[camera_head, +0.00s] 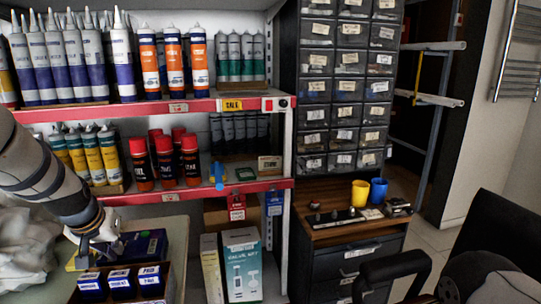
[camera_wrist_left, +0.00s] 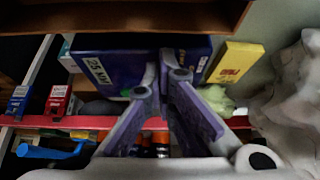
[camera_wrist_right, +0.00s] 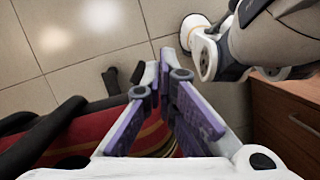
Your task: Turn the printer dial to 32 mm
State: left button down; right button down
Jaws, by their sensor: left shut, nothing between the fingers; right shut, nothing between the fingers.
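My left gripper (camera_head: 98,248) is shut and empty, pointing down over the table at the lower left, close to a dark blue box (camera_head: 148,244). In the left wrist view, the left gripper (camera_wrist_left: 166,62) has its fingertips together in front of a blue box (camera_wrist_left: 110,62) marked 25 MM; I cannot tell whether they touch it. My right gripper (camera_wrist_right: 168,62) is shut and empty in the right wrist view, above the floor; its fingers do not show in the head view.
A tray of several small labelled blue boxes (camera_head: 120,284) stands in front of the left gripper. A red-edged shelf (camera_head: 150,196) holds tubes and cans behind it. A yellow cup (camera_head: 359,192) and a blue cup (camera_head: 378,190) stand on a drawer cabinet. A black chair (camera_head: 498,235) stands at the right.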

pick_arm(q)
jog(key=shift+s+a+p, duration=0.25)
jog(key=shift+a+p, duration=0.15)
jog(key=shift+a, duration=0.35)
pick_arm(e)
jog(key=shift+w+r+t, duration=0.3)
jog(key=shift+w+r, duration=0.45)
jog(key=shift+w, duration=0.05)
pick_arm(q)
jog(key=shift+a, duration=0.2)
pick_arm(e)
jog(key=shift+w+r, duration=0.1)
